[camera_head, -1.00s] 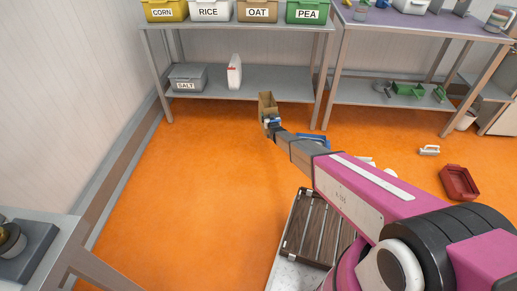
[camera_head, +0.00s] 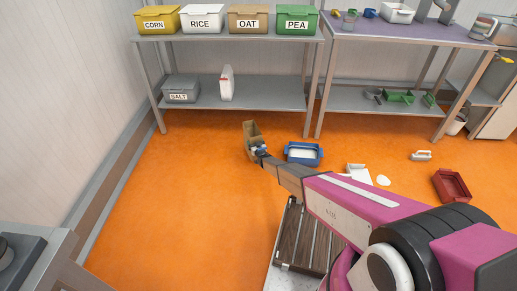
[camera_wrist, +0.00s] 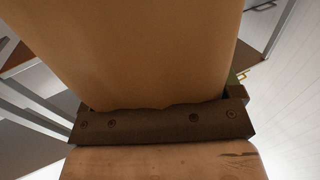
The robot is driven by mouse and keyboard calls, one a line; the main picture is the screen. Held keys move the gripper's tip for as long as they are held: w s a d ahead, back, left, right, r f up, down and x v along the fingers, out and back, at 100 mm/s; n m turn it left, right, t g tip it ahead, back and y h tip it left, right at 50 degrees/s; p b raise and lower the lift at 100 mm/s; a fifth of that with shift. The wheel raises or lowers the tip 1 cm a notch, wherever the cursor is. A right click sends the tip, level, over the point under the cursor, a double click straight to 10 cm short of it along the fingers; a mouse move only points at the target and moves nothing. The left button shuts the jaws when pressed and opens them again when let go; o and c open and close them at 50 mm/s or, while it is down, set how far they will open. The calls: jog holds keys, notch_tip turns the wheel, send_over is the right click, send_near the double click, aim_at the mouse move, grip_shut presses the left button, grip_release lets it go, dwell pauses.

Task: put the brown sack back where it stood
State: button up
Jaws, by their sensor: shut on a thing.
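The brown sack (camera_head: 251,131) is upright or nearly so in the head view, in front of the left shelf unit. My gripper (camera_head: 259,150) is shut on its lower part and holds it out at the end of my arm. In the wrist view the sack's tan surface (camera_wrist: 150,50) fills the upper middle, behind a dark jaw bar (camera_wrist: 165,123). The far side of the sack and its base are hidden. The lower shelf (camera_head: 275,97) behind it carries a grey SALT bin (camera_head: 181,89) and a white sack (camera_head: 226,84), with bare room to the right.
A blue tray (camera_head: 303,153) with white contents lies on the orange floor just right of the sack. CORN, RICE, OAT and PEA bins stand on the upper shelf. The left floor is clear.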

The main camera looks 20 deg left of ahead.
jog(key=shift+w+d+f, duration=0.3)
jog(key=shift+w+f, duration=0.2)
jog(key=shift+f, duration=0.5)
jog(key=shift+w+d+f, duration=0.3)
jog(key=shift+w+f, duration=0.25)
jog(key=shift+f, duration=0.5)
jog(key=shift+w+d+f, duration=0.3)
jog(key=shift+w+f, duration=0.2)
jog(key=shift+f, duration=0.65)
jog(key=o, duration=0.8)
